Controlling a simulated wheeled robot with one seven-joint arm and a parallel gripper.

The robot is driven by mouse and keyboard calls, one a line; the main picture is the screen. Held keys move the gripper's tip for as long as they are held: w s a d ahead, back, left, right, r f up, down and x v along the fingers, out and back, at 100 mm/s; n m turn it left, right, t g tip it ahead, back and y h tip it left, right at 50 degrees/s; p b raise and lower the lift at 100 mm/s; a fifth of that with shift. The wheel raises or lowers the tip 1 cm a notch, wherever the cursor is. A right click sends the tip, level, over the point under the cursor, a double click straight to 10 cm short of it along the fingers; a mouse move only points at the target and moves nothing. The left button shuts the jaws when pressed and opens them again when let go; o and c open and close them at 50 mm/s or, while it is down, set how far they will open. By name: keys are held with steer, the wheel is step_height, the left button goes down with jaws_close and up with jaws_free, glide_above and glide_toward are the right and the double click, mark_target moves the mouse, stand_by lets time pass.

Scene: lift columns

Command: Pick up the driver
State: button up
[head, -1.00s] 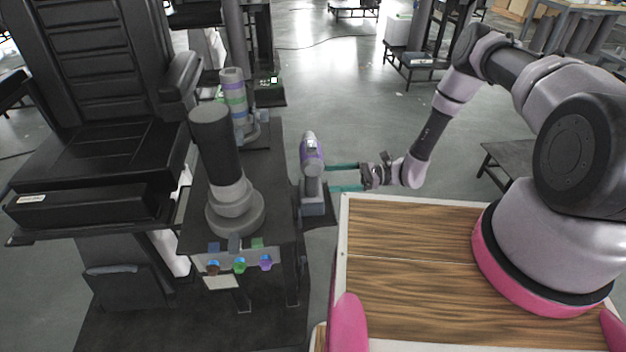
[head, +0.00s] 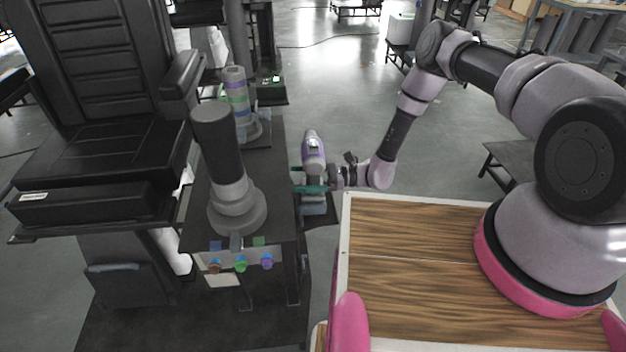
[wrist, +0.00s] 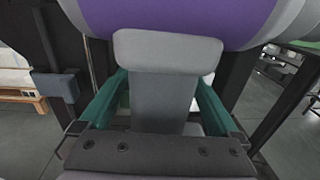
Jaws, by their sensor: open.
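The driver (head: 314,150) stands upright on a small dark shelf at the right side of the dark table, with a purple and grey body on top and a grey base below. In the wrist view its purple body (wrist: 175,18) fills the top and its grey handle (wrist: 163,98) runs down the middle. My gripper (head: 308,188) reaches it from the right at handle height. In the wrist view the green fingers of my gripper (wrist: 163,98) stand on both sides of the handle, open, with the handle between them. Whether either finger touches it I cannot tell.
The dark table (head: 275,165) holds a dark-topped grey column (head: 222,160) and a banded column (head: 238,98). A black chair (head: 100,100) stands at the left. Coloured knobs (head: 240,264) sit on the table's front. Open floor lies behind the driver.

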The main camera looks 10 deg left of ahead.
jaws_close()
steer(key=shift+r, duration=0.15)
